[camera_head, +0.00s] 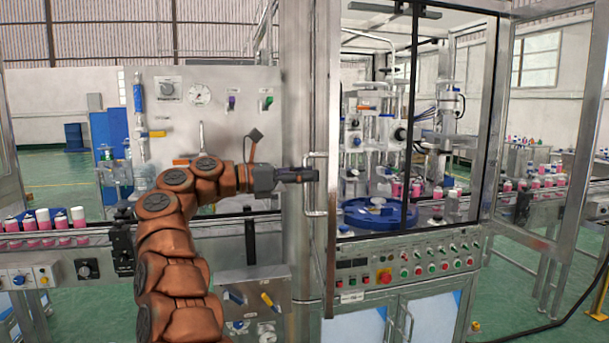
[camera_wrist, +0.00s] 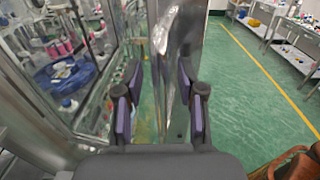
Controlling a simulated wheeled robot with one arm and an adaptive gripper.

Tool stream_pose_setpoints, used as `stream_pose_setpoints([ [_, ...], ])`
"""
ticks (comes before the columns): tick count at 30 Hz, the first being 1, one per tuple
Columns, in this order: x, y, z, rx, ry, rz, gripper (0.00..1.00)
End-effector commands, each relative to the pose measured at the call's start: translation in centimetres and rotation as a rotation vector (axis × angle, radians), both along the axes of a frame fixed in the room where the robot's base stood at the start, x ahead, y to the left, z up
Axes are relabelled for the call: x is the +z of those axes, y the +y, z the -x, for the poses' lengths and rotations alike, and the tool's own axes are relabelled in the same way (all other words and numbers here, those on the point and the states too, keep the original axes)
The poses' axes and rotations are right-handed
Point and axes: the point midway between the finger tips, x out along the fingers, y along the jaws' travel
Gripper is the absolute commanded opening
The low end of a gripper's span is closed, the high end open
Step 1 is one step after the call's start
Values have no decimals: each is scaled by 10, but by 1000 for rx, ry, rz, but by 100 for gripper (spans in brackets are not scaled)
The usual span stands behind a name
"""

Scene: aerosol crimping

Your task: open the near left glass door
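The near left glass door (camera_head: 333,120) shows almost edge-on in the head view, swung out from the machine front. Its upright metal handle (camera_head: 314,185) is on the side toward my arm. My gripper (camera_head: 314,175) is at the handle's upper part, coming from the left. In the wrist view my gripper (camera_wrist: 163,95) has its two dark purple-faced fingers apart, on either side of a shiny upright metal bar (camera_wrist: 168,75), which seems to be the handle. I see gaps beside the bar and no clear contact. The glass pane itself is hardly visible.
Behind the door is the machine interior with a blue round tray (camera_head: 378,214). A control panel (camera_head: 410,262) with several buttons lies below. A conveyor with pink cans (camera_head: 45,228) runs at left. In the wrist view, green floor (camera_wrist: 245,90) is clear at right.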

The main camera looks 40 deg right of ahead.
Motion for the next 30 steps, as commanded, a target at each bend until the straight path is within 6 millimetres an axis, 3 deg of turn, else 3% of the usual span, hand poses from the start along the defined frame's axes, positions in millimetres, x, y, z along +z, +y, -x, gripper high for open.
stream_pose_setpoints([
  [8, 0, 6, -2, -1, -1, 1, 39],
  [19, 0, 48, -21, -1, 1, 3, 39],
  [30, 0, 68, -29, 1, 0, 1, 39],
])
